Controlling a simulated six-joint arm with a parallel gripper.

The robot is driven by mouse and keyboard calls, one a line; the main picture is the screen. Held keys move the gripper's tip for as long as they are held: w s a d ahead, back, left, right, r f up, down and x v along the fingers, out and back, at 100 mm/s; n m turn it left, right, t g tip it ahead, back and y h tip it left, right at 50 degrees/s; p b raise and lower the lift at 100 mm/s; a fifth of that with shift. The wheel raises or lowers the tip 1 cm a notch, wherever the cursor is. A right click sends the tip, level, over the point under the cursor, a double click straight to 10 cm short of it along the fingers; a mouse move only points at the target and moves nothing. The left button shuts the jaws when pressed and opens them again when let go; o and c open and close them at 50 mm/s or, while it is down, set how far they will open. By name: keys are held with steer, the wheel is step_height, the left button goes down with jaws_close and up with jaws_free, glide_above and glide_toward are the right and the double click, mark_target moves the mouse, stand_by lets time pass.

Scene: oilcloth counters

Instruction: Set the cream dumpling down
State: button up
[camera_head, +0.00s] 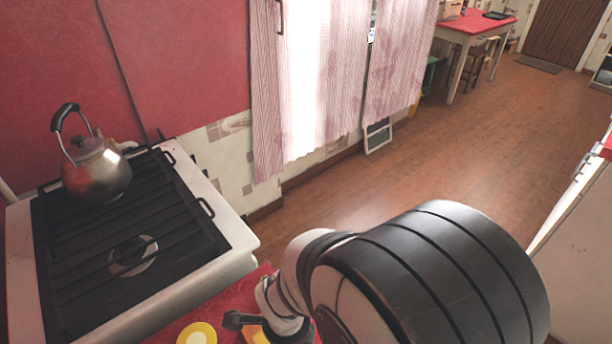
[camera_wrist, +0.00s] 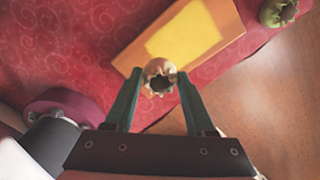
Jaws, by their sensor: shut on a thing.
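In the wrist view my gripper (camera_wrist: 160,76) is shut on the cream dumpling (camera_wrist: 158,67), a small pale round piece with a dark, jagged-edged top. It sits between the tips of the two green fingers. Below or behind it lie a flat orange piece with a yellow panel (camera_wrist: 183,36) and the red patterned counter (camera_wrist: 105,45). I cannot tell whether the dumpling touches either one. In the head view my arm fills the lower middle, and I cannot make out the dumpling there.
A green round thing (camera_wrist: 277,12) stands at the counter's edge, with brown floor beyond. A maroon round thing (camera_wrist: 68,103) is at left. In the head view a yellow disc (camera_head: 197,334) lies on the counter. A stove (camera_head: 120,235) bears a metal kettle (camera_head: 97,170).

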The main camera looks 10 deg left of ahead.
step_height(320, 180, down, 4)
steer(key=shift+a+f, duration=0.1)
steer(key=o, duration=0.7)
steer(key=shift+f, duration=0.1)
step_height(320, 180, up, 12)
steer(key=shift+r, duration=0.2)
steer(key=s+d+r+n, duration=0.2)
steer(key=s+d+n, duration=0.1)
steer(key=d+n, duration=0.1)
steer(key=s+d+r+n+y, duration=0.1)
steer(key=s+d+r+n, duration=0.1)
steer(key=d+n, duration=0.2)
steer(key=s+d+r+n, duration=0.2)
steer(key=s+d+n, duration=0.1)
steer(key=d+n, duration=0.1)
steer(key=shift+s+d+r+n+y, duration=0.1)
steer(key=shift+s+r+n+y, duration=0.3)
steer(key=shift+n, duration=0.2)
